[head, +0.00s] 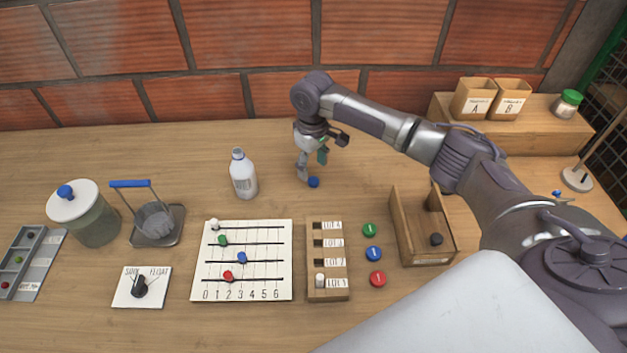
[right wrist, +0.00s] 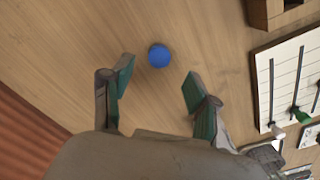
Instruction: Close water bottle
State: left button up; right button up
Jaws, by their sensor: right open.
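A white water bottle (head: 243,175) with a label stands upright on the table, left of my right gripper. Its top looks white, with no blue cap on it. A small round blue cap (head: 313,182) lies on the table to the right of the bottle. My right gripper (head: 313,172) points down just above and behind the cap. In the right wrist view the blue cap (right wrist: 159,55) lies beyond the two spread fingers (right wrist: 156,85), roughly between them and apart from both. The right gripper is open and empty. My left gripper is not in view.
A white slider board (head: 285,235), a wooden lot rack (head: 327,290) and coloured discs (head: 373,254) lie in front. A jar (head: 95,222) and a basket stand (head: 157,222) are at left, a wooden box (head: 400,240) at right. A brick wall closes the back.

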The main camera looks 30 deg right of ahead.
aim_at(313, 180)
notch_tip(313, 180, down, 5)
jog(key=shift+d+r+p, duration=0.15)
jog(key=shift+p, duration=0.15)
jog(key=c, duration=0.8)
